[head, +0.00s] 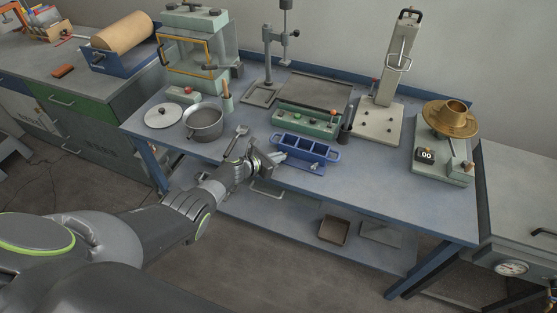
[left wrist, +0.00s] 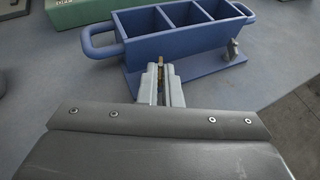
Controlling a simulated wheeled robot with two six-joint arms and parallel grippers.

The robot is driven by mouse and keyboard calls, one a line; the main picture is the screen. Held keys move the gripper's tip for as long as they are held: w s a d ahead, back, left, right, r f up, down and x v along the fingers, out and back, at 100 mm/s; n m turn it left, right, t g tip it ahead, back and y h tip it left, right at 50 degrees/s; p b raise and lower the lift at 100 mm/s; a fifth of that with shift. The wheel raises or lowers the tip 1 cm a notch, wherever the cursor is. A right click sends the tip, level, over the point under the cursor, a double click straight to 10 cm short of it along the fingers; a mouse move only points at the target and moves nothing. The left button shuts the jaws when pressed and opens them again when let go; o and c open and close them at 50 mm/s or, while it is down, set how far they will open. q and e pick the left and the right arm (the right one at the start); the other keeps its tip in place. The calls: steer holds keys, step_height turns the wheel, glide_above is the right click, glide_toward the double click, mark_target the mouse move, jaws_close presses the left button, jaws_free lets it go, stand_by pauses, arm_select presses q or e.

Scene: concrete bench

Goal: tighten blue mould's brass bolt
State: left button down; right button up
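The blue mould (head: 318,149) stands on the bench, an open box with three compartments, a loop handle at each end and a flange along its front. In the left wrist view the mould (left wrist: 180,42) fills the top middle. My left gripper (head: 279,157) is at the left part of its near side. Its two pale fingers (left wrist: 161,80) are close together, with the small brass bolt (left wrist: 162,70) between their tips. Most of the bolt is hidden by the fingers. A grey metal fastener (left wrist: 234,48) stands at the flange's right end. My right gripper is not in view.
A green control box (head: 305,122) stands right behind the mould. A spoon (head: 236,137), a grey pot (head: 203,122) and its lid (head: 163,116) lie to the left. A grey press (head: 378,122) and a brass-topped device (head: 450,120) stand right. The bench's front right is clear.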

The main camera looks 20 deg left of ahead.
arm_select(q)
steer(key=shift+m+h, duration=0.4)
steer(key=shift+g+b, duration=0.3)
steer(key=c, duration=1.9)
jaws_free()
steer(key=shift+s+a+r, duration=0.1)
steer(key=shift+s+a, duration=0.05)
steer(key=p+v, duration=0.4)
steer(key=v, duration=0.2)
steer(key=shift+r, duration=0.1)
steer(key=p+v, duration=0.1)
steer(key=v, duration=1)
steer(key=shift+f, duration=0.2)
